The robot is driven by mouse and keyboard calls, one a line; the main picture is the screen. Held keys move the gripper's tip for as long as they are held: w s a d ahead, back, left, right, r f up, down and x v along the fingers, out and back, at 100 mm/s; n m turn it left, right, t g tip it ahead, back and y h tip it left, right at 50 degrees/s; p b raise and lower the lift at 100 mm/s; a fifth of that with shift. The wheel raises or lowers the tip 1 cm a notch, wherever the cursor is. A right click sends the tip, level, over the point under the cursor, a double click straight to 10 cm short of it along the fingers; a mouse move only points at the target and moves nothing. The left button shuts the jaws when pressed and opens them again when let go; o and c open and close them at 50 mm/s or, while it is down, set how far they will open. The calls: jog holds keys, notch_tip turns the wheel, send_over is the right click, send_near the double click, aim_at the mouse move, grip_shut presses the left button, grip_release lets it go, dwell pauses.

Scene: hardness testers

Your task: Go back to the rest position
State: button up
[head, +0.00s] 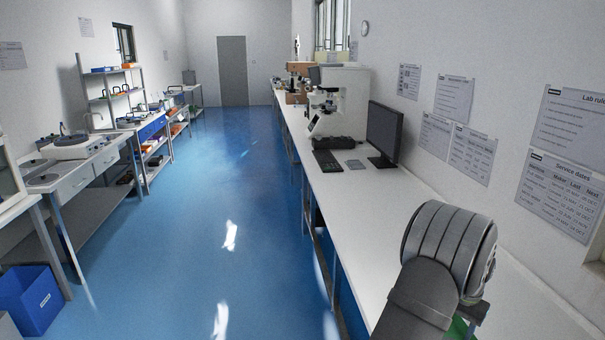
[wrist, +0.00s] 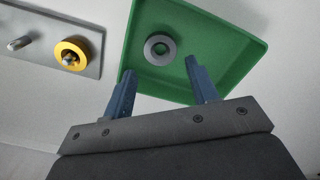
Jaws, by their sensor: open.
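My gripper (wrist: 158,82) shows in the wrist view with its two blue fingers apart and nothing between them. It is over a green tray (wrist: 232,38). A grey ring (wrist: 169,50) lies in the tray, beyond the fingertips and apart from them. In the head view my arm is at the lower right over the white bench, and it hides my gripper. Only a small green part of the tray (head: 458,328) shows below the arm there.
A grey plate (wrist: 88,30) with a bare peg (wrist: 20,43) and a yellow ring (wrist: 62,52) around a second peg lies left of the tray. A monitor (head: 385,133), keyboard (head: 327,162) and white tester (head: 340,100) stand farther along the bench (head: 350,215). The wall is close on the right.

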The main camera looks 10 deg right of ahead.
notch_tip(320, 180, down, 6)
jog(key=shift+r, duration=1.9)
jog(key=shift+f, duration=0.15)
